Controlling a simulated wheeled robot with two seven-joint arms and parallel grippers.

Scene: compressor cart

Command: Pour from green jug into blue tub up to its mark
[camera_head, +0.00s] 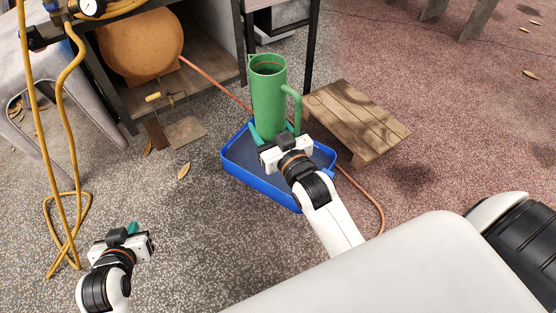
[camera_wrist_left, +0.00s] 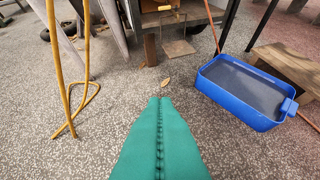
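The green jug (camera_head: 268,92) is upright, with its open mouth up and its handle on the right. My right gripper (camera_head: 273,131) has its teal fingers on either side of the jug's lower part. The blue tub (camera_head: 240,172) is on the floor below and behind them, with a dark grey inside; I cannot make out a mark or liquid level. The left wrist view shows the tub (camera_wrist_left: 228,97) with neither jug nor right gripper in it, so the jug is held above it. My left gripper (camera_head: 132,229) is away at lower left, its fingers (camera_wrist_left: 160,101) together and empty.
A wooden slatted platform (camera_head: 357,115) stands right of the tub. A workbench with an orange-brown tank (camera_head: 141,48) is behind. A yellow hose (camera_head: 78,130) hangs at left, and a reddish hose (camera_head: 369,190) runs by the tub. Floor between left gripper and tub is clear.

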